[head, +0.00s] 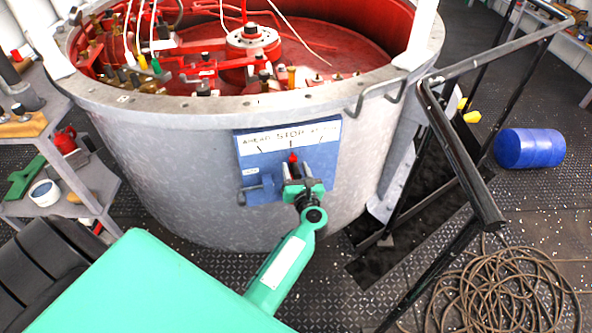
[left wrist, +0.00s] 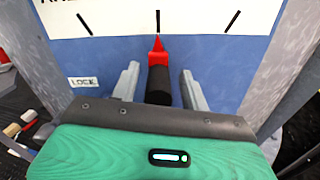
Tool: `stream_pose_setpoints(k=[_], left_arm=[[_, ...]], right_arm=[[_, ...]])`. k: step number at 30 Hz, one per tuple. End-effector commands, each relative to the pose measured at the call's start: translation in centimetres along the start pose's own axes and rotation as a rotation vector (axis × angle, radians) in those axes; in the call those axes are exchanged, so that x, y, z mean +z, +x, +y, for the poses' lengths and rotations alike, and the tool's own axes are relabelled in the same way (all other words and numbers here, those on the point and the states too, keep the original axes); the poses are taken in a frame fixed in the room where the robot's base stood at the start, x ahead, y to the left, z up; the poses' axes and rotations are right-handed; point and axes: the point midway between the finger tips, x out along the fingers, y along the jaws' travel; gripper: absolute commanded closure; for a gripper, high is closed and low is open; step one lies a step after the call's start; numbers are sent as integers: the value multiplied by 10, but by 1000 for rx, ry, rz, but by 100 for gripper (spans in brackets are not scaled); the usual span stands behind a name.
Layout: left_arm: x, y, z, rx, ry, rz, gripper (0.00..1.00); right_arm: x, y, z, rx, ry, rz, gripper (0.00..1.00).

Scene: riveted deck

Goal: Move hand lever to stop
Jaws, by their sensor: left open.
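The hand lever (left wrist: 159,82) has a black grip and a red pointed tip. Its tip points up at the middle mark under the word STOP on the blue panel (head: 258,165). The panel is on the side of a grey metal drum, with a white label strip (head: 290,135) across its top. My left gripper (left wrist: 160,90) is open, with one finger on each side of the lever and a visible gap on both sides. In the head view the left gripper (head: 302,186) covers the lower part of the lever. My right gripper is not in view.
The grey drum (head: 180,175) is open on top, with red machinery inside. Black railings (head: 465,175) stand at right, beside a coiled rope (head: 500,290) and a blue barrel (head: 530,148). A cluttered shelf (head: 90,185) is at left.

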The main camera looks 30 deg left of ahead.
Motion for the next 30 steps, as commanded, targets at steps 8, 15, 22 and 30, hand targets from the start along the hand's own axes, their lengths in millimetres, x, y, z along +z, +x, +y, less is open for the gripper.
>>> stream_pose_setpoints(k=[8,15,22,30], left_arm=[[-1,-31,0,-1,-2,2,54],[-1,-66,-1,-1,0,2,54],[0,-76,-1,-1,0,0,54],[0,-75,-1,-1,0,0,54]], right_arm=[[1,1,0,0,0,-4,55],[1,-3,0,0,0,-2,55],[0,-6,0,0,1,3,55],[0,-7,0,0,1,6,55]])
